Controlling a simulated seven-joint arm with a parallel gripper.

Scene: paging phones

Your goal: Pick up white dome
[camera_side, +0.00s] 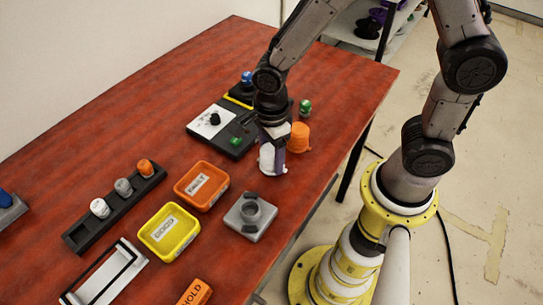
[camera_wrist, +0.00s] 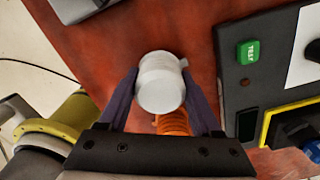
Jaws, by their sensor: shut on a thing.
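A white dome (camera_wrist: 160,82) sits between the two purple fingers of my gripper (camera_wrist: 162,95) in the wrist view, with a finger against each side. In the side view my gripper (camera_side: 272,150) points down at the right part of the red table, shut on the white dome (camera_side: 266,161). The fingers partly hide it there, and I cannot tell whether its base touches the table. Another white dome (camera_side: 99,207) stands in a black rack at the left, beside a grey and an orange one.
An orange dome (camera_side: 299,136) stands close to my gripper. Behind is a black test panel (camera_side: 229,143), and a green piece (camera_side: 305,106) stands to its right. Orange (camera_side: 204,199) and yellow (camera_side: 184,246) trays and a grey fixture (camera_side: 235,221) lie nearer the front.

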